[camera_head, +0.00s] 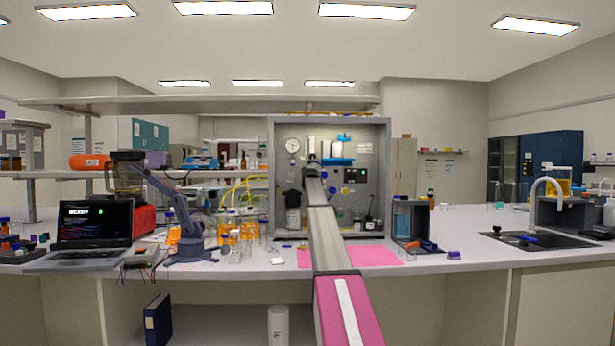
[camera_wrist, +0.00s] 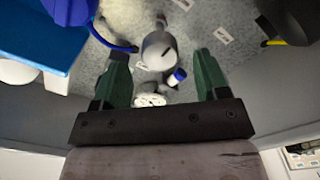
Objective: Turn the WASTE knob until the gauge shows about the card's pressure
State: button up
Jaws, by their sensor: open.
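The round white gauge (camera_head: 292,145) is at the upper left of the rig's panel (camera_head: 365,135); its reading is too small to make out. My gripper (camera_head: 312,158) is in front of the panel, right of the gauge; my arm hides its fingers there. In the wrist view my gripper (camera_wrist: 162,80) is open, with its two green fingers apart. A grey rounded part with a black line (camera_wrist: 158,52) shows between and beyond the fingers; I cannot tell whether it is the WASTE knob. I see no contact. The card's pressure cannot be read in either view.
A blue part (camera_wrist: 45,45) is close by at the left of the wrist view. A small blue-capped piece (camera_wrist: 176,77) and a white spotted disc (camera_wrist: 150,99) show near the fingers. Blue (camera_head: 332,188) and yellow (camera_head: 345,191) round parts are lower on the panel.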

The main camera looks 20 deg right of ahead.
jog(key=x, duration=0.5)
jog(key=shift+w+d, duration=0.1)
jog(key=shift+w, duration=0.2)
jog(key=shift+c, duration=0.4)
jog(key=c, duration=0.9)
jog(key=shift+o, duration=0.2)
jog(key=shift+m, duration=0.4)
jog(key=m, duration=0.5)
jog(key=shift+m, duration=0.3)
jog(key=m, duration=0.6)
jog(key=o, duration=0.9)
